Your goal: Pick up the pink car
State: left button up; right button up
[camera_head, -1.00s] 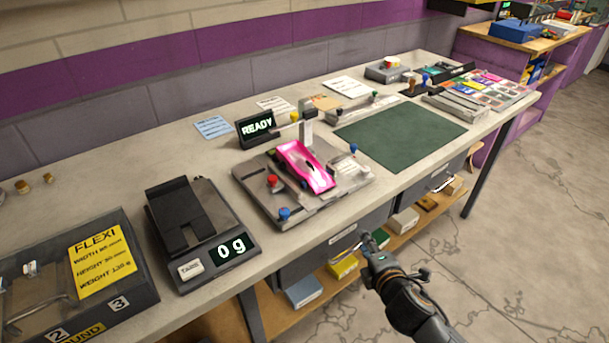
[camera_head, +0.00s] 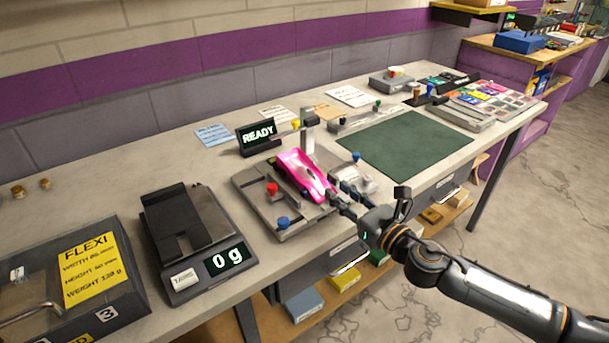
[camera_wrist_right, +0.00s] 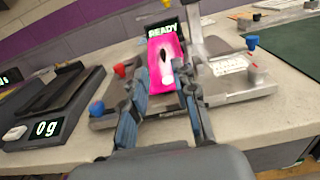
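The pink car (camera_head: 301,172) lies on the grey fixture plate (camera_head: 262,200) in the middle of the bench, its near end toward me. It also shows in the right wrist view (camera_wrist_right: 164,50), straight ahead. My right gripper (camera_head: 341,192) is at the near right of the car, by the fixture's front edge. In the right wrist view my gripper (camera_wrist_right: 161,84) is open, its fingers spread to either side of the car's near end. I cannot tell whether they touch the car. My left gripper is not in view.
The fixture has a red knob (camera_head: 272,188), blue knobs and an upright post (camera_head: 308,140). A READY display (camera_head: 257,133) stands behind it. A scale (camera_head: 190,240) reading 0 g is to the left. A green mat (camera_head: 405,140) on the right is clear.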

aim_at(314, 175)
jog(key=x, duration=0.5)
jog(key=shift+w+a, duration=0.2)
jog(key=shift+w, duration=0.1)
jog(key=shift+f+x, duration=0.2)
jog(key=shift+x, duration=0.7)
jog(key=shift+f+x, duration=0.25)
jog(key=shift+x, duration=0.65)
jog(key=shift+f+x, duration=0.2)
jog(key=shift+x, duration=0.7)
grip_shut()
